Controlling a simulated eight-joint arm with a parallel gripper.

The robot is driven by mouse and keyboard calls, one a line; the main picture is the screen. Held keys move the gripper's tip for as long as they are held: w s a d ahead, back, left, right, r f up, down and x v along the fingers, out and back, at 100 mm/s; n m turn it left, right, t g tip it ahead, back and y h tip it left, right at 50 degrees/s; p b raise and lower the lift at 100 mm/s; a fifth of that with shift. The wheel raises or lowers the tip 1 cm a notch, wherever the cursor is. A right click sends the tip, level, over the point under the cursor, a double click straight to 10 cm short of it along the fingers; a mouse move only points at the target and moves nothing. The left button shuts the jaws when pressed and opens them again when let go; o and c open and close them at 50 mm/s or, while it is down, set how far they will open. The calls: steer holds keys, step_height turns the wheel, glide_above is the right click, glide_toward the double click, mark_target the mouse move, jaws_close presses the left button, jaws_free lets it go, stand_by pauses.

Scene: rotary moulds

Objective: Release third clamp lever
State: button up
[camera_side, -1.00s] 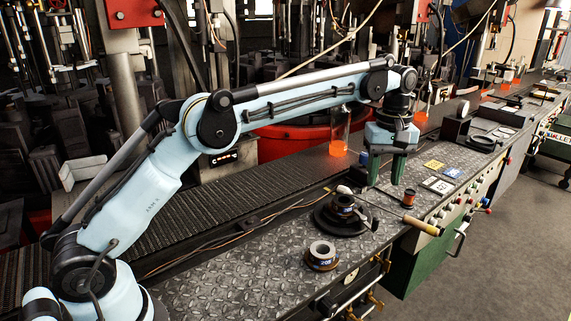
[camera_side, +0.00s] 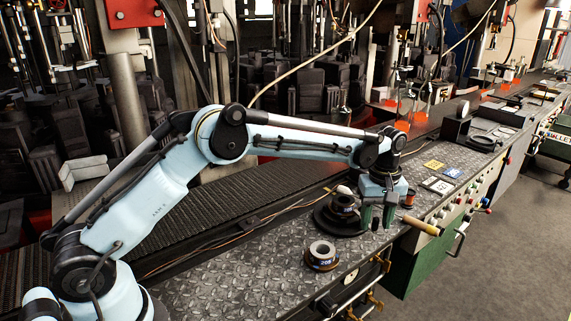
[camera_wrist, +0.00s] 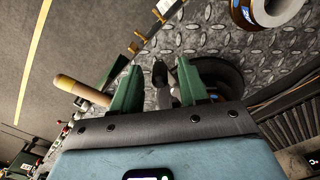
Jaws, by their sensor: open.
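A round black fixture (camera_side: 335,226) stands on the diamond-plate bench, with a ring-shaped part (camera_side: 343,204) in its middle. It also shows in the wrist view (camera_wrist: 232,82), partly behind my right finger. My gripper (camera_side: 377,219) is low at the fixture's right side, pointing down. In the wrist view, my gripper (camera_wrist: 155,80) has its two green fingers apart. A small dark lever (camera_wrist: 160,72) shows in the gap between them, nearer the middle than either finger. I cannot tell whether a finger touches it. Which lever is the third is not clear.
A tool with a wooden handle (camera_side: 422,226) lies close to the gripper; in the wrist view its handle (camera_wrist: 80,90) is beside the left finger. A reddish spool (camera_side: 409,198) stands behind. Bare plate lies around the ring.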

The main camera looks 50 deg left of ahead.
steer(key=shift+f, duration=0.2)
steer(key=shift+c, duration=0.2)
jaws_close()
